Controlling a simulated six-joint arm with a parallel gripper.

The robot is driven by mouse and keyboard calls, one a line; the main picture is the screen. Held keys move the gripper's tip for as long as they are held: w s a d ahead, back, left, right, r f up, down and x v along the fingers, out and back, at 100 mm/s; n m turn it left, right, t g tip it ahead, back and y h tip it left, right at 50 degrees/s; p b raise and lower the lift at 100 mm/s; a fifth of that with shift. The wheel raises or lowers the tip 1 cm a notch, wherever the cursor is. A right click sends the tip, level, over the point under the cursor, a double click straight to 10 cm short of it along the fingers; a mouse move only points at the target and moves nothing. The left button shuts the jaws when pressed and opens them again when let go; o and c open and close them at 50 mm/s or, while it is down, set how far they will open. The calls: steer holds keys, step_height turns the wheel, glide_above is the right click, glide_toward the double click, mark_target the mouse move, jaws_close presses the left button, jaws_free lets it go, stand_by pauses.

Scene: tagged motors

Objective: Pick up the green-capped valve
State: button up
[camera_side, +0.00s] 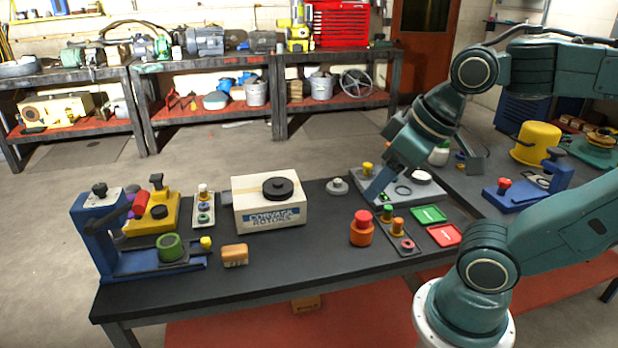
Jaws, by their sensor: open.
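A small valve with a green cap (387,210) stands near the right end of the dark table. It is at the back of a narrow dark plate, with an orange-yellow piece (397,225) and a red-topped piece (407,244) in front of it. My gripper (376,190) is above the table, just behind and slightly left of the green cap in the picture. It points down and to the left. It is open, and no object shows between its fingers; the fingers are small and partly merge with the grey plate behind.
A red-topped orange part (361,229) stands close left of the valve. A green tray (429,214) and a red tray (444,235) lie to its right. A cardboard box (268,212) with a black disc, and a blue fixture (93,238), stand further left. The table's front strip is clear.

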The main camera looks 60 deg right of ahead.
steer(key=shift+w, duration=0.1)
steer(key=w+d+m+g+h, duration=0.1)
steer(key=w+d+m+g, duration=0.1)
steer(key=w+d+m, duration=0.4)
steer(key=m+g+y, duration=0.1)
steer(key=m+g, duration=0.3)
steer(key=m, duration=0.8)
glide_above(389, 206)
step_height(389, 206, down, 16)
steer(key=f, duration=0.1)
steer(key=shift+w+f, duration=0.15)
steer(key=shift+f, duration=3.9)
steer(key=shift+f, duration=0.1)
steer(key=shift+a+f, duration=0.15)
steer(key=shift+f, duration=2.35)
